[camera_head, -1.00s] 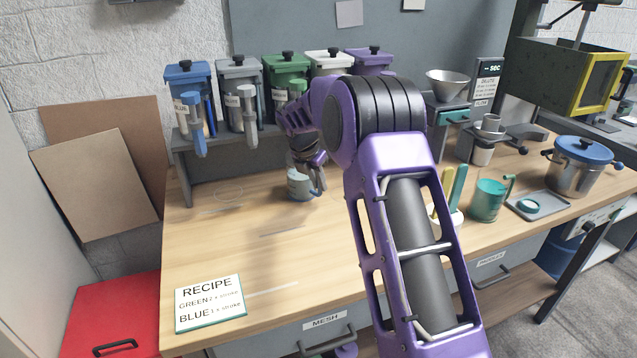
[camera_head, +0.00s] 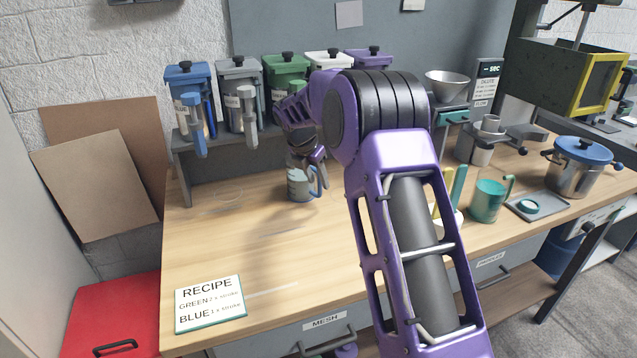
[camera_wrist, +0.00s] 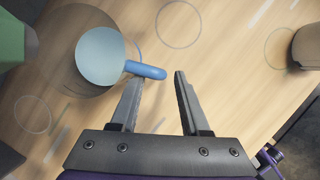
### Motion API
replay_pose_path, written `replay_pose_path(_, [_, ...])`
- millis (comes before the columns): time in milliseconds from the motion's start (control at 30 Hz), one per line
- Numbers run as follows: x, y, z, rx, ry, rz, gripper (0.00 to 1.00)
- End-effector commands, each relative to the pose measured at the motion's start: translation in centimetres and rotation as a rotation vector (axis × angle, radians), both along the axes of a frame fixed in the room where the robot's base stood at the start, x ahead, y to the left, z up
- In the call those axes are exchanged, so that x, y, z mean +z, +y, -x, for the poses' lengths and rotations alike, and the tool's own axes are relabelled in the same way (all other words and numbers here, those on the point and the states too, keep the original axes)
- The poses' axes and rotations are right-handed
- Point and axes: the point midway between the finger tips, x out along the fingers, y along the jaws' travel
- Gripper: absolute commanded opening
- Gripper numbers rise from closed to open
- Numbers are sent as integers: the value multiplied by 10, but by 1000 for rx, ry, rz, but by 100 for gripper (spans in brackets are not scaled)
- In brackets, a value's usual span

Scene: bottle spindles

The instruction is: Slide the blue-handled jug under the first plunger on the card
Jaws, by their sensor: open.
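The pale jug with the blue handle (camera_head: 300,186) stands upright on the bench in front of the dispenser row, near the green dispenser (camera_head: 286,75). In the wrist view the jug (camera_wrist: 100,55) is seen from above, its blue handle (camera_wrist: 148,70) pointing toward my fingers. My gripper (camera_wrist: 160,76) is open, its fingertips apart at the handle's end; whether they touch it I cannot tell. In the head view my gripper (camera_head: 308,160) is just above the jug. The recipe card (camera_head: 210,303) reads GREEN 2 x stroke, then BLUE 1 x stroke. My arm hides part of the green plunger.
The blue dispenser (camera_head: 187,80) and grey dispenser (camera_head: 238,75) stand left of the green one; white and purple ones stand right. Faint rings mark the bench (camera_head: 240,240). A teal mug (camera_head: 489,200) and a lidded pot (camera_head: 578,170) stand right.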

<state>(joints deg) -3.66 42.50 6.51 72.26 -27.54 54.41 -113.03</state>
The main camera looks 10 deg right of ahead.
Motion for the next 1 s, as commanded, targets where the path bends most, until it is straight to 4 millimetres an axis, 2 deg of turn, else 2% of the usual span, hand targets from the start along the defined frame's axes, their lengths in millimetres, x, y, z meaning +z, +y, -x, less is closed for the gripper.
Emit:
replay_pose_path(33, [13, 4, 2, 2, -4, -1, 46])
replay_pose_path(200, [48, 14, 13, 1, -4, 0, 46])
replay_pose_path(433, [84, 24, 24, 1, -2, -1, 46])
replay_pose_path(600, [94, 27, 28, 0, 0, 0, 46])
replay_pose_path(1000, [100, 25, 28, -11, -9, 10, 46])
